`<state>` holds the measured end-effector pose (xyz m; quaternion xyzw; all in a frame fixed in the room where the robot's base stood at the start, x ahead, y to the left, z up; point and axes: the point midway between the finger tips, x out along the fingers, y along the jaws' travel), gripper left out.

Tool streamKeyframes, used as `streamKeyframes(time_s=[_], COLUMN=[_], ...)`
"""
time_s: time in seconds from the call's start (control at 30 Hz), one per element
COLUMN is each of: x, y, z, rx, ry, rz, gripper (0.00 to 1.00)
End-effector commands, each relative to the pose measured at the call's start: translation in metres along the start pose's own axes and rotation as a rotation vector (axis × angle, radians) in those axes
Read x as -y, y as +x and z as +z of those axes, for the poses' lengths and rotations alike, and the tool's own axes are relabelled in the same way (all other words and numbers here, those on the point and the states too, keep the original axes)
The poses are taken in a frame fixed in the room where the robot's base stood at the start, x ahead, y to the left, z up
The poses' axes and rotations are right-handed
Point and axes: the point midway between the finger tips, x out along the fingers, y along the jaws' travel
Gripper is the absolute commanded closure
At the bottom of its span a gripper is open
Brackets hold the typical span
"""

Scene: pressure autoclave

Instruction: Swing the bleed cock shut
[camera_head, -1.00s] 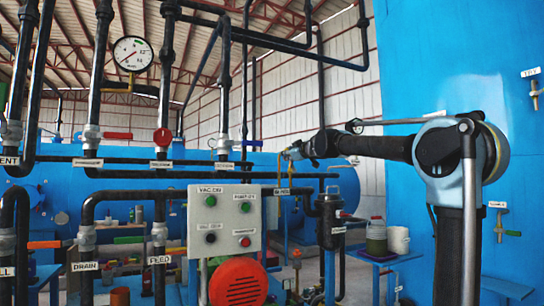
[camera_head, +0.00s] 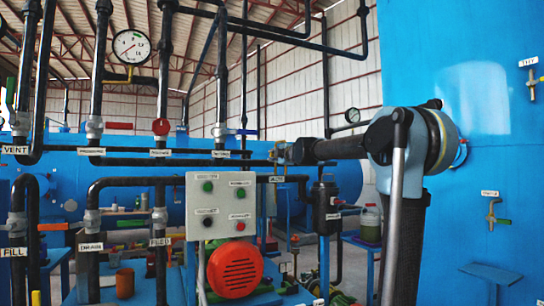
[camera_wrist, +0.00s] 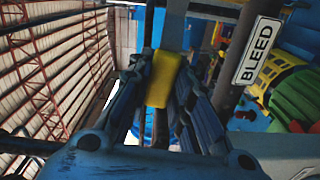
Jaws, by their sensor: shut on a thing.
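In the wrist view the two dark blue fingers of my gripper (camera_wrist: 160,92) are closed on the yellow handle (camera_wrist: 164,72) of the bleed cock, one finger on each side. A white BLEED label (camera_wrist: 258,50) is on a dark pipe just to the right.
A grey control box (camera_head: 220,205) with red and green buttons stands left of the gripper, above a red motor cover (camera_head: 236,269). A black canister (camera_head: 326,207) stands to the right. Black pipes run around the gripper. A dial gauge (camera_head: 132,46) is up at the left.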

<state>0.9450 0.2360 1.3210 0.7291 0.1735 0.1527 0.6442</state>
Motion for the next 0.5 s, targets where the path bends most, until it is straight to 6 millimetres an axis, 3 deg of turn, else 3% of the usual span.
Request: streamKeyframes(time_s=[0.5], x=[0.013], y=[0.001], z=[0.004], rx=[0.005], ry=[-0.139], rz=[0.000], gripper=[1.00])
